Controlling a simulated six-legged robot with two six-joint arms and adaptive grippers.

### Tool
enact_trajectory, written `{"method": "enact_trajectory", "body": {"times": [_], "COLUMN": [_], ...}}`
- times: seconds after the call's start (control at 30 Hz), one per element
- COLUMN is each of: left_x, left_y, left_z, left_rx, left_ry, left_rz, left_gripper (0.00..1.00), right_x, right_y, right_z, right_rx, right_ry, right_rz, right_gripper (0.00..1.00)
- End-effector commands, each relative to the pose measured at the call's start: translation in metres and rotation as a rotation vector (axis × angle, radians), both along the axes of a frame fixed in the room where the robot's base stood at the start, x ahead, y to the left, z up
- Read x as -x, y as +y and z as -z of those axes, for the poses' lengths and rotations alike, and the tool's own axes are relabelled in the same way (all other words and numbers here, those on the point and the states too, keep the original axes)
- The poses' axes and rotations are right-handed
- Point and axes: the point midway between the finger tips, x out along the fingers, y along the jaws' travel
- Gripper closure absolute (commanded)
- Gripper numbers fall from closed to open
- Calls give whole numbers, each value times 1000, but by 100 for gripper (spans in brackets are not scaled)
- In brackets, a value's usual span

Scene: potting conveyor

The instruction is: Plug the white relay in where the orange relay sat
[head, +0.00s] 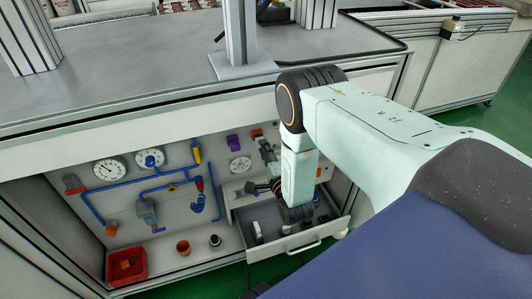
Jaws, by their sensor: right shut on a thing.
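My right gripper (294,212) points down into the open drawer (307,243) under the bench. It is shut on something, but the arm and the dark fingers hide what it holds. A small pale piece (257,230) lies in the drawer to the left of the gripper; I cannot tell whether it is the white relay. On the wall panel (130,207) I see a purple block (234,143) and a small orange block (257,133). An orange piece (126,264) lies in the red bin (139,259). I cannot tell which orange piece is a relay. My left gripper is not in view.
The panel carries blue pipes (92,209), gauges (109,169) and valves (146,211). An orange cup (183,247) and a small dark-and-white piece (215,240) stand on the ledge left of the drawer. The grey bench top (150,70) overhangs the panel and is mostly clear.

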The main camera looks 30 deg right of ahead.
Motion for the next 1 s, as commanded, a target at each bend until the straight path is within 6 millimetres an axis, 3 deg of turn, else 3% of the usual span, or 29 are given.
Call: {"method": "enact_trajectory", "body": {"times": [0.53, 0.57, 0.6, 0.87, 1.0], "left_x": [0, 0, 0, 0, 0], "left_y": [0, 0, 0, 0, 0], "left_z": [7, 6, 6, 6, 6], "left_rx": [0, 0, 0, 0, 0], "left_ry": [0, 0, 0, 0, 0], "left_rz": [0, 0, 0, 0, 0], "left_gripper": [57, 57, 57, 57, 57], "right_x": [-12, -12, -12, -11, -11], "right_y": [-3, -3, -3, -3, -3], "right_z": [0, 0, -1, -1, 0], "right_rx": [0, 0, 0, 0, 0], "right_ry": [-2, -1, -1, -1, 0], "right_rz": [0, 0, 0, 0, 0], "right_gripper": [100, 79, 76, 54, 54]}}
